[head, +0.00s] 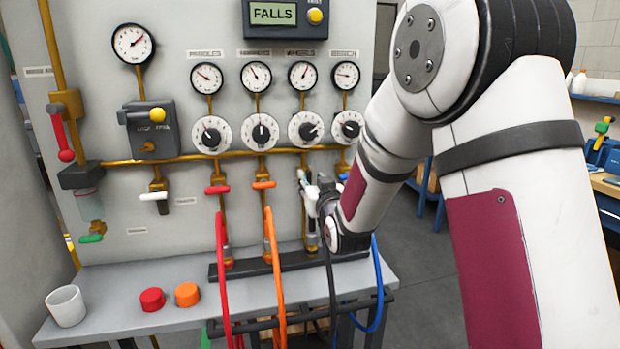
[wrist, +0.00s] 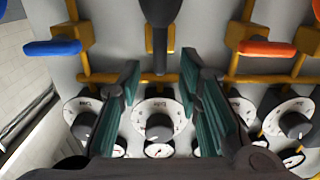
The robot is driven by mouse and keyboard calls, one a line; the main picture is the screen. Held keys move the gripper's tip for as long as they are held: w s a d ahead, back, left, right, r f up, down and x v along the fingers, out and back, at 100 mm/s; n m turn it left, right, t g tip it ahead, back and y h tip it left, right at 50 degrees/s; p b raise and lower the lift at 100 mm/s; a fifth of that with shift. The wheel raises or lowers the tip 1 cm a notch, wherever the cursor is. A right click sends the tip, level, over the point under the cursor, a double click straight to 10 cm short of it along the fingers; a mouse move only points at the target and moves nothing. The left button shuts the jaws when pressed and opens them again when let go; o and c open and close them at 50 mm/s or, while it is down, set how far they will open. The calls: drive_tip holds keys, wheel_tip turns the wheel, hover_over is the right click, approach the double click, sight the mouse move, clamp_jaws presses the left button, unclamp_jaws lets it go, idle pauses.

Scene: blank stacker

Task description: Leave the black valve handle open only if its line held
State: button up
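The black valve handle (wrist: 160,22) shows in the wrist view, lined up along its pipe, between the blue handle (wrist: 52,48) and the orange handle (wrist: 266,48). In the head view my gripper and arm hide it. My gripper (wrist: 160,68) is open, its green pads on either side of the handle's end with gaps visible. In the head view my gripper (head: 310,185) is at the third line. That line's gauge (head: 302,75) has its needle tilted up; its knob (head: 306,130) sits below. The display (head: 273,14) reads FALLS.
A red handle (head: 217,190) and the orange handle (head: 264,185) lie across their pipes to the left. Red and orange buttons (head: 187,295) and a white cup (head: 66,306) stand on the bench (head: 120,325). Hoses hang over its front edge.

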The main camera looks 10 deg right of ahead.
sight(308, 180)
drive_tip(key=shift+w, duration=1.35)
drive_tip(key=shift+c, duration=0.2)
clamp_jaws()
